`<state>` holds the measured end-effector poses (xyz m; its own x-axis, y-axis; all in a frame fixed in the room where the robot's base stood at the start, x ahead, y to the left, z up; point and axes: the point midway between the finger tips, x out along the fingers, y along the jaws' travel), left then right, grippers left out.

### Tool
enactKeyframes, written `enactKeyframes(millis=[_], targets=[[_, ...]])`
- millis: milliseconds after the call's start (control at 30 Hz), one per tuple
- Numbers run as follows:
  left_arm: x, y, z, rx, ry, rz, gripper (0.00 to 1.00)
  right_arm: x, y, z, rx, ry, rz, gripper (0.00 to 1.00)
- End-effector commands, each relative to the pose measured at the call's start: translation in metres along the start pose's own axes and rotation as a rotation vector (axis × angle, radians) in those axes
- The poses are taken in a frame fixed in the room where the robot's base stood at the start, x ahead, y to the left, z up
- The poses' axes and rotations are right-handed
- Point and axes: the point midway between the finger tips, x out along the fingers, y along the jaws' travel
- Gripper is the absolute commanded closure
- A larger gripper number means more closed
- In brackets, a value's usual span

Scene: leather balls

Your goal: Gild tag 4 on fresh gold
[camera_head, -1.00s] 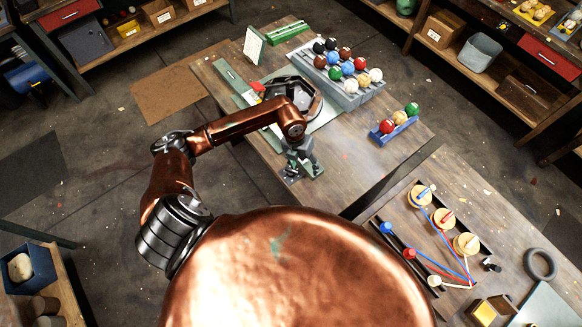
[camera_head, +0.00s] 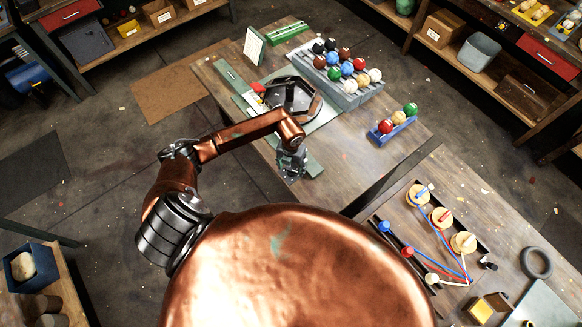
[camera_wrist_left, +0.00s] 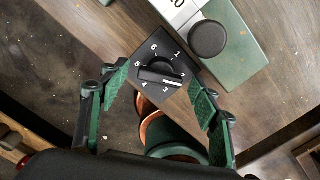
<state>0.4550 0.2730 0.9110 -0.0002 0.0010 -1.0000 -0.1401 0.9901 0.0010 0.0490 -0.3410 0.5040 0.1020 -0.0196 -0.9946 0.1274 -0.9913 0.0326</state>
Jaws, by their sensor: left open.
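My left gripper (camera_head: 291,168) hangs over the near end of the green fixture. In the left wrist view, its two green-padded fingers (camera_wrist_left: 161,88) are open, one on each side of a black dial (camera_wrist_left: 160,72) numbered 1 to 6. The dial's bar-shaped knob lies slantwise between them, apart from both pads; its pointer seems to face 2, but this is hard to tell. A round black knob (camera_wrist_left: 208,39) sits on the green plate (camera_wrist_left: 232,60), beside a white label partly reading 10. The black hexagonal ring (camera_head: 292,94) stands behind my forearm. No tag 4 is clearly recognisable.
A grey rack (camera_head: 352,96) of coloured balls stands behind the fixture. A blue tray (camera_head: 391,128) holds three balls. Coloured pegs with cords (camera_head: 440,216) and an open box with a gold-coloured inside (camera_head: 481,310) are at right. Bare tabletop (camera_head: 345,160) lies right of my gripper.

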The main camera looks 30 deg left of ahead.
Motion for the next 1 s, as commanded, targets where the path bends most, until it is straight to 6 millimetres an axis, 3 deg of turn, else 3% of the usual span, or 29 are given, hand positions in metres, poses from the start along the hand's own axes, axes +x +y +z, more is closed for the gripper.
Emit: enactKeyframes(millis=[100,700,1000], targets=[[-0.0001,-0.0002,-0.0001,0.000,0.000,-0.001,0.43,0.0001,0.0000,0.0000,0.000,0.000,0.000,1.00],[-0.0005,-0.0001,0.0000,0.000,0.000,-0.001,0.85,0.0001,-0.0004,0.0001,0.000,0.000,0.000,1.00],[0.0004,0.0006,0.0003,0.038,-0.001,0.000,0.85,0.0059,-0.0023,0.0006,0.001,0.000,-0.002,1.00]])
